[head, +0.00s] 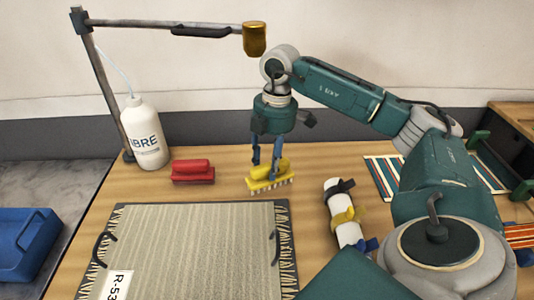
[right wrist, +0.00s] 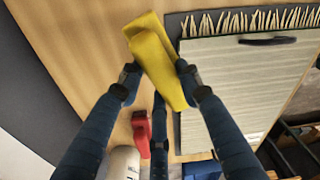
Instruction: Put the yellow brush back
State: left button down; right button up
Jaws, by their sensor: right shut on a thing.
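The yellow brush (head: 270,184) is at the back of the wooden table, bristles down, between the red brush and the white roll. I cannot tell whether its bristles touch the table. My right gripper (head: 264,168) comes down on it from above and is shut on its body. My left gripper is in neither view.
A red brush (head: 193,173) lies to the left, beside a white bottle (head: 145,133). A fringed rug (head: 190,245) covers the front. A strapped white roll (head: 343,212) lies right of it. A brass head (head: 255,39) hangs from a stand above. A blue bin (head: 24,240) is far left.

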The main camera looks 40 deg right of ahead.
jog(key=w+d+f+b, duration=0.1)
jog(key=w+d+f, duration=0.1)
jog(key=w+d+f+b, duration=0.2)
jog(key=w, duration=0.1)
jog(key=shift+w+d+f, duration=0.15)
jog(key=shift+d+f, duration=0.1)
jog(key=shift+f, duration=0.05)
jog(key=shift+w+d, duration=0.15)
jog(key=shift+w, duration=0.05)
jog(key=shift+s, duration=0.1)
jog(key=shift+f, duration=0.1)
jog(key=o, duration=1)
